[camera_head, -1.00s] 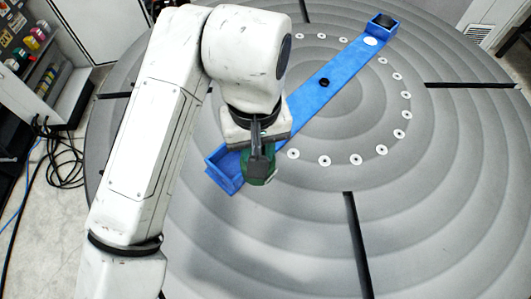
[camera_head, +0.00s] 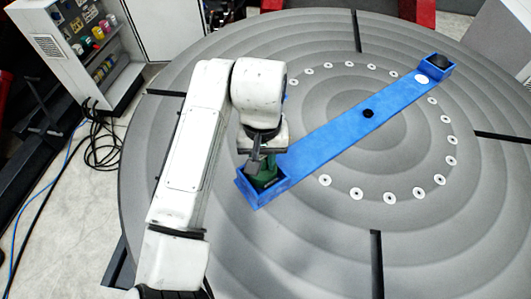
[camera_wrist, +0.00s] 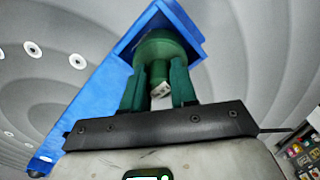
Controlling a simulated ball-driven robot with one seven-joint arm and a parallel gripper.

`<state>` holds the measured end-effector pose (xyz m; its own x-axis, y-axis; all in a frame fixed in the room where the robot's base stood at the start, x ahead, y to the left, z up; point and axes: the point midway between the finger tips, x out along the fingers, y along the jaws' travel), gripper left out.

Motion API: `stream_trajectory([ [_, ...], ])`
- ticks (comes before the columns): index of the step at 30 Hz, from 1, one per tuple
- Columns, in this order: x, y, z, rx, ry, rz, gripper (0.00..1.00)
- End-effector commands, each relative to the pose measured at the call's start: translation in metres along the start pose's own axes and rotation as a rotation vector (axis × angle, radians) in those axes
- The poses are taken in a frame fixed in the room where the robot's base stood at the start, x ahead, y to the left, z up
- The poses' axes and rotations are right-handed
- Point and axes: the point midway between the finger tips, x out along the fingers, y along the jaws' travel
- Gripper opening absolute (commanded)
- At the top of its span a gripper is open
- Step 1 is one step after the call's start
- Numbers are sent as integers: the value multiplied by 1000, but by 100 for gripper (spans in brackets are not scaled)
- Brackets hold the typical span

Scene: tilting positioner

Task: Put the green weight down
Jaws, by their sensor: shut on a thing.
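A long blue beam (camera_head: 335,135) lies across the round grey table, with a box-like tray at each end. My gripper (camera_head: 260,166) is over the near-left tray (camera_head: 256,202), shut on the green weight (camera_head: 267,180). The weight shows within the tray's walls, its lower part hidden by the front wall. I cannot tell whether it touches the tray floor. In the wrist view the round green weight (camera_wrist: 160,48) is between my two fingers, with the blue tray walls (camera_wrist: 190,22) around its far side.
A black thing (camera_head: 439,61) sits in the far-right tray. A white disc (camera_head: 421,78) and a black knob (camera_head: 367,113) are on the beam. The round grey table (camera_head: 310,235) has dark slots and a ring of white discs. A shelf cabinet (camera_head: 88,50) stands at the back left.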

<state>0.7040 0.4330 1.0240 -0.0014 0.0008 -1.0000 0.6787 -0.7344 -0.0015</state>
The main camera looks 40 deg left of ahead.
Motion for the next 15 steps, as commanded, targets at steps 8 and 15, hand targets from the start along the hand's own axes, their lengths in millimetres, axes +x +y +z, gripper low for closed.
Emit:
stream_trajectory([
  [8, 17, 1, 0, 2, 4, 3, 0],
  [15, 17, 1, 0, 2, 4, 3, 0],
])
